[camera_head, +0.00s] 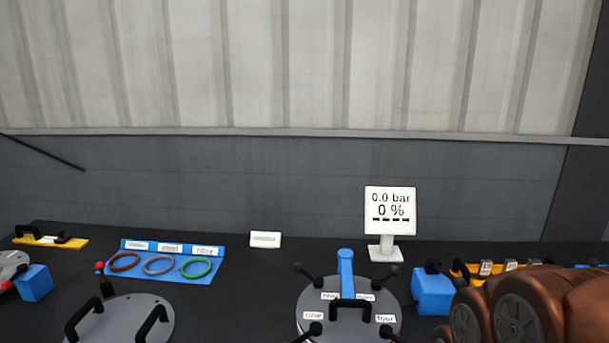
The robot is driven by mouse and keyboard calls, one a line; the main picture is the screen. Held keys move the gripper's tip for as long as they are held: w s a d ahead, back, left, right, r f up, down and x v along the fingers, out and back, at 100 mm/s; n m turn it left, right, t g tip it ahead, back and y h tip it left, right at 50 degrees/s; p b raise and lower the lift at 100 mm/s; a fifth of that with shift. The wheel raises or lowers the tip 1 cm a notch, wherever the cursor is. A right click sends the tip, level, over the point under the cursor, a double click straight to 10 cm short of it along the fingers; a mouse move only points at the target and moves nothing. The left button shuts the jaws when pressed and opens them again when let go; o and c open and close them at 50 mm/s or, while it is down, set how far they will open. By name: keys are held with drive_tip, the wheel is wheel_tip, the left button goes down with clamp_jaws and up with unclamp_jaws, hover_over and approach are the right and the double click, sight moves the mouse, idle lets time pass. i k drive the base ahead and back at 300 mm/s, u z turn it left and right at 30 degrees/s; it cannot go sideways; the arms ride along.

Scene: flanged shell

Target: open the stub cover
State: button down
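A round grey cover (318,323) lies at the lower middle, cut off by the bottom edge of the view. It has a black bar handle (351,304), several black-knobbed rods around its rim and white labels; "one" and "four" are readable. A blue arm (345,263) stands at its back edge and reaches onto it. The cover looks flat, and I see no gap under it. A second grey round plate (127,315) with two black handles lies at the lower left. No label names either one as the stub cover. My gripper is out of view.
A white display (390,207) reads 0.0 bar and 0 %. A blue tray (199,246) holds brown, blue-grey and green rings. A blue block (433,291) stands right of the cover. My brown arm fills the lower right and hides part of a yellow rack (461,270).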

sight(348, 288)
drive_tip(key=z, duration=0.2)
drive_tip(key=k, duration=0.55)
drive_tip(key=z, duration=0.6)
drive_tip(key=k, duration=0.65)
drive_tip(key=u, duration=0.95)
drive_tip(key=i, duration=1)
drive_tip(key=u, duration=0.45)
